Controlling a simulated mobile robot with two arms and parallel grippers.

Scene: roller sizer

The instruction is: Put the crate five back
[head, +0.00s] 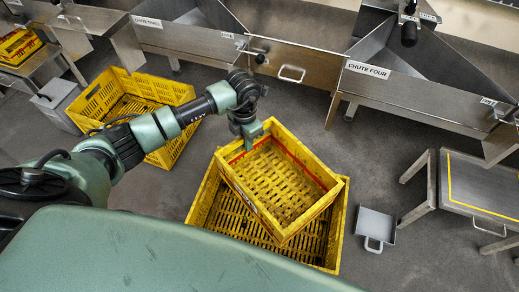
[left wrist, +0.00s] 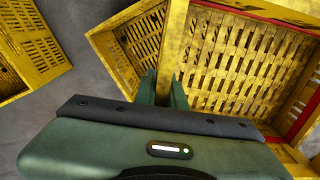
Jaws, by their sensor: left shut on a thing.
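My left gripper (head: 246,132) is shut on the far-left rim of a yellow slatted crate with a red stripe (head: 311,212). I cannot read a number on this crate. It is empty and sits tilted and turned over a larger yellow crate (head: 341,225) on the floor. I cannot tell whether the two touch. In the left wrist view my gripper's fingers (left wrist: 163,87) straddle the wall of the held crate (left wrist: 245,50), and part of the lower crate (left wrist: 128,42) shows to the left. My right gripper is not in view.
Another yellow crate (head: 170,92) stands on the floor at left. Steel chutes line the back, one labelled CHUTE FOUR (head: 370,69). A grey scoop (head: 375,226) lies on the floor beside a steel table (head: 482,187) at right. Yellow crates (head: 18,46) sit on a stand at far left.

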